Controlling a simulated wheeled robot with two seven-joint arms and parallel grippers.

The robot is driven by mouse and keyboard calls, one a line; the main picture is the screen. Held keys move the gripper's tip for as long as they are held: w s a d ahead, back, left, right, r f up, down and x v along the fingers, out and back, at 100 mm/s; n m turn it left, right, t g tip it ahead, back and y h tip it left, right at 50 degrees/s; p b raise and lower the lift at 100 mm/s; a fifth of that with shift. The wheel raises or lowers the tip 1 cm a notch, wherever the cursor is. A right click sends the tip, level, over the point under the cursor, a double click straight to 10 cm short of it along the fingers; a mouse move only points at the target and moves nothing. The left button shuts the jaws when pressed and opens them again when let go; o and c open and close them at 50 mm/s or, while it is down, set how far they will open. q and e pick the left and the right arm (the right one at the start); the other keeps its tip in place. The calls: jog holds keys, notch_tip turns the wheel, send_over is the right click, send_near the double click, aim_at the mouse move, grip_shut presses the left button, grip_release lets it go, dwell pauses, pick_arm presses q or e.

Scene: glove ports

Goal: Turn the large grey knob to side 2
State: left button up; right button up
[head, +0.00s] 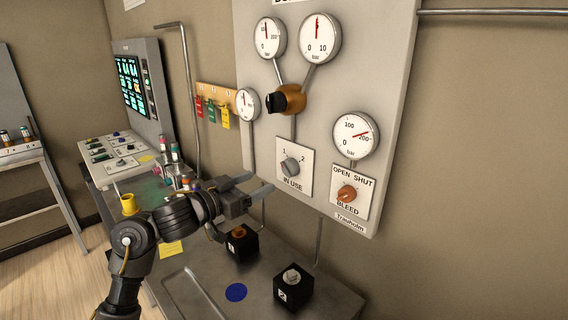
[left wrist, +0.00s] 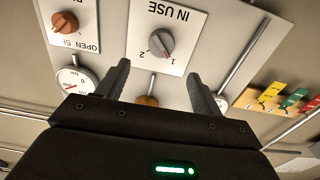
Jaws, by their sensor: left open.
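The grey knob (head: 290,166) sits on a white plate marked 1, 2 and IN USE, on the wall panel. It also shows in the left wrist view (left wrist: 161,43), where the lettering is upside down. My right gripper is out of view.
An orange BLEED knob (head: 346,193) is to the right on the panel, and a black-handled orange valve (head: 286,100) is above. Gauges and pipes surround them. Two black boxes (head: 292,287) (head: 241,243) stand on the bench below. Coloured tags (head: 211,112) hang at left.

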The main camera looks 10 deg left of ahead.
aim_at(285, 168)
pick_arm(q)
jog(key=p+x, duration=0.1)
jog(key=x, duration=0.8)
jog(key=shift+r+p, duration=0.15)
jog(key=shift+p, duration=0.25)
jog(key=shift+w+d, duration=0.25)
jog(key=shift+w, duration=0.15)
jog(key=shift+w+d, duration=0.1)
jog(key=c, duration=1)
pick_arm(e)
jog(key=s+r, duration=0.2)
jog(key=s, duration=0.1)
